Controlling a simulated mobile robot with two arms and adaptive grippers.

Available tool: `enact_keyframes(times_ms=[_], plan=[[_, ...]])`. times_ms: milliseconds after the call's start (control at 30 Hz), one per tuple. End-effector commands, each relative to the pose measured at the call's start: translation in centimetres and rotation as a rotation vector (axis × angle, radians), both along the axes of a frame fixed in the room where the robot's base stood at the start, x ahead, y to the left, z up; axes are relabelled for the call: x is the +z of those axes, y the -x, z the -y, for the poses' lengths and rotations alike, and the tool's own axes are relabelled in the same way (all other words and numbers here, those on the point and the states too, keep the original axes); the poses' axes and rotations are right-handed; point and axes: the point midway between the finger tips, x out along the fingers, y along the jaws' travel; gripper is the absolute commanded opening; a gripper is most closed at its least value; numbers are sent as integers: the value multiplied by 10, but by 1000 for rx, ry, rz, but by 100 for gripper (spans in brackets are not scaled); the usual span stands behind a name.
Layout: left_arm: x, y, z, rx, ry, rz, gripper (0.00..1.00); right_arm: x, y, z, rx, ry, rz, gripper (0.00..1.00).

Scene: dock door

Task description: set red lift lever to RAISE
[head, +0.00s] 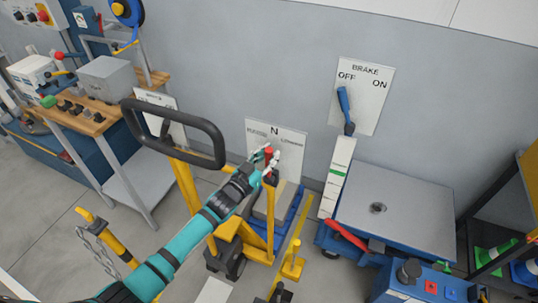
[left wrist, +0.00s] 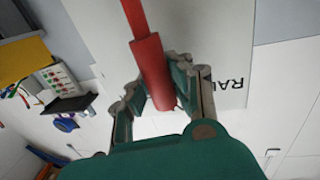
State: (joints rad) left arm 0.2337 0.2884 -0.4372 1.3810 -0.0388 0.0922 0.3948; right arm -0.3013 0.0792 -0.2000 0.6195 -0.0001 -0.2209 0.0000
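The red lift lever (head: 269,155) stands in front of a white sign plate (head: 297,146), close below the letter N. Small, hard-to-read words flank the N on the plate. My left gripper (head: 264,157) is at the lever's red handle. In the left wrist view the red handle (left wrist: 152,68) lies between the two fingers (left wrist: 158,82), with the finger pads against both sides near its end. Part of the plate's lettering, "RA" and more, shows upside down at the right there. My right gripper is not in view.
A yellow pallet-truck frame with a black loop handle (head: 128,113) stands left of my arm. A blue brake lever (head: 344,105) on a plate (head: 363,97) and a grey-topped blue cart (head: 395,208) are at the right. A workbench (head: 95,115) stands at the left.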

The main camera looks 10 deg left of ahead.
Motion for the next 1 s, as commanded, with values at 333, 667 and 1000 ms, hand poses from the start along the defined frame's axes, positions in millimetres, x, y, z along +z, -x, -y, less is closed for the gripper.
enact_keyframes(times_ms=[333, 667, 1000], plan=[[0, 0, 0, 0, 0, -1, 0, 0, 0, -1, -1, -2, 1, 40], [-2, 1, 0, 0, -1, -3, 0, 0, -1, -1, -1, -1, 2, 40], [-5, 2, -3, 0, 21, -12, 0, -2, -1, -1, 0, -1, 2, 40]])
